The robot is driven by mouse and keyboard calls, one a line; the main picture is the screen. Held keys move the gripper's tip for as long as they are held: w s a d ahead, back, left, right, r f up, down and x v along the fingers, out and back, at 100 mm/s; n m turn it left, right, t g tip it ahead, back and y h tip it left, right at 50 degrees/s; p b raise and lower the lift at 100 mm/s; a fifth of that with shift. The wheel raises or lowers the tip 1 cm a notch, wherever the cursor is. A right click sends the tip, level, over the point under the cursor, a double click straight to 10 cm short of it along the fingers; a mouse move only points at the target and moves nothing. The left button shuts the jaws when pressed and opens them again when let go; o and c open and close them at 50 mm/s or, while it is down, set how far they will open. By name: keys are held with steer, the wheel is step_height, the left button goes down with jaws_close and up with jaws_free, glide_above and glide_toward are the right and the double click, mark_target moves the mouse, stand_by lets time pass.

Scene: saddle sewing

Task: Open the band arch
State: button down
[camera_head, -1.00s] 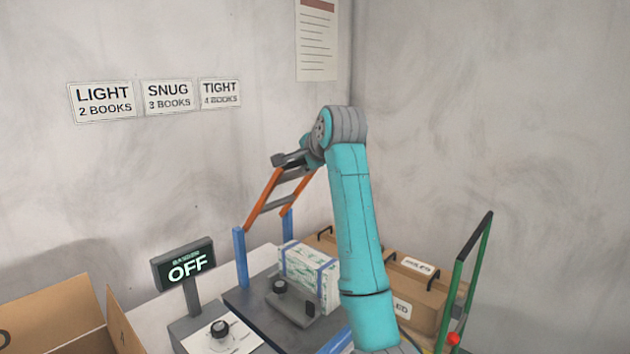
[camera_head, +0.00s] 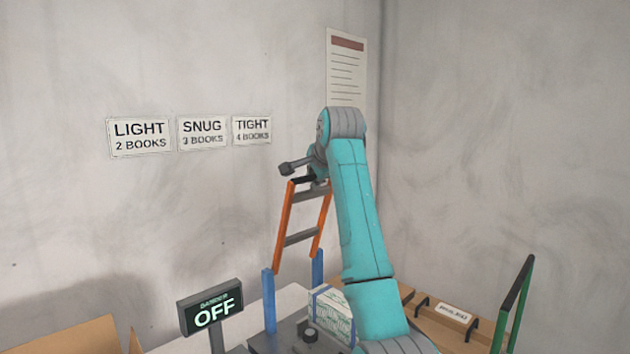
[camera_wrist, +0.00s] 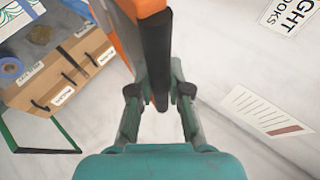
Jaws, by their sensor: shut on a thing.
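The band arch (camera_head: 287,222) has orange side rails and grey crossbars, and rises from two blue posts (camera_head: 268,300). It stands raised, nearly upright, with a slight lean. My gripper (camera_head: 314,181) is at its top end and shut on the arch's dark bar. In the wrist view my gripper (camera_wrist: 157,90) has its fingers on both sides of the black bar (camera_wrist: 155,45), beside an orange rail (camera_wrist: 122,25). A bundle of white-and-green books with a blue band (camera_head: 330,308) sits below, partly hidden by my arm.
A display reading OFF (camera_head: 212,307) stands at the front left. Cardboard boxes (camera_head: 455,317) and a green frame (camera_head: 517,305) stand to the right. The wall behind carries LIGHT, SNUG and TIGHT signs (camera_head: 203,133). An open carton (camera_head: 80,335) is at lower left.

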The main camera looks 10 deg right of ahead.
steer(key=c, duration=1.1)
jaws_free()
steer(key=v, duration=1.2)
